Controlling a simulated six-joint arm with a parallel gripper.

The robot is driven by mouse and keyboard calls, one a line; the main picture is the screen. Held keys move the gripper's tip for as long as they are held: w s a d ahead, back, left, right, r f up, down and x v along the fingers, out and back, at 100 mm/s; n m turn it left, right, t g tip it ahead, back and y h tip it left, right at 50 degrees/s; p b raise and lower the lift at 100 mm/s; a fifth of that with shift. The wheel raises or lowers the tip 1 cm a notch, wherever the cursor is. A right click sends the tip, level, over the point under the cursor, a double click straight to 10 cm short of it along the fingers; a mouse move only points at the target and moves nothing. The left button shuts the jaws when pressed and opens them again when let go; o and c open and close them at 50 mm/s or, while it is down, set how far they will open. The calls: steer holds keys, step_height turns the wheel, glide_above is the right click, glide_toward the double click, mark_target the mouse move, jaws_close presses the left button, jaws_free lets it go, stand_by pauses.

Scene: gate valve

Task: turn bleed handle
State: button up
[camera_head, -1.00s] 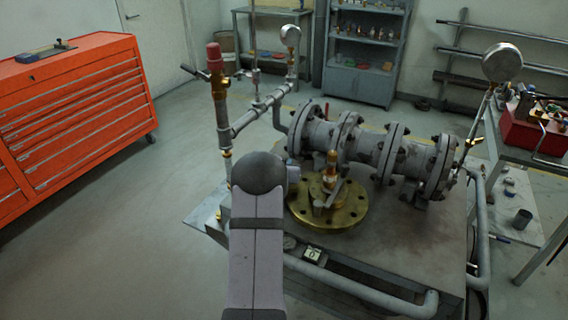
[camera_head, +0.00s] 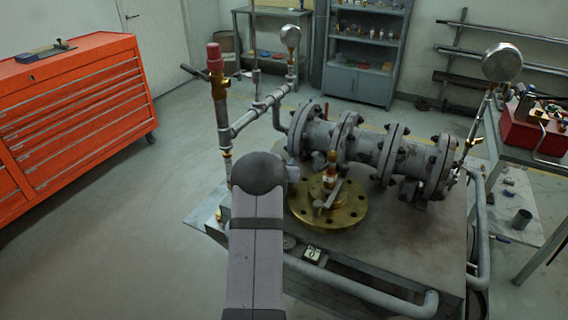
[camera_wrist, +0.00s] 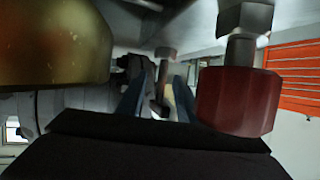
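A grey lever (camera_head: 328,197) sits on a brass fitting above the round brass flange (camera_head: 350,213) in the head view. A red-capped valve (camera_head: 214,57) with thin dark side arms stands on the upright pipe to the left. I cannot tell for sure which is the bleed handle. In the wrist view, my gripper (camera_wrist: 158,88) shows two bluish fingers spread apart, with a blurred grey rod-like part (camera_wrist: 164,68) between or beyond them. It is open; contact is unclear. A red faceted cap (camera_wrist: 238,100) is close on the right. In the head view my own arm hides my gripper.
A large brass part (camera_wrist: 50,45) is close at the left of the wrist view. Flanged grey pipework (camera_head: 365,147) crosses the bench (camera_head: 420,250). Pressure gauges (camera_head: 502,62) stand above it. An orange tool cabinet (camera_head: 75,100) is at left, with clear floor between.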

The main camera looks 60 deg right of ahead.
stand_by(0.3)
steer(key=shift+b+v, duration=0.65)
steer(key=shift+v, duration=3)
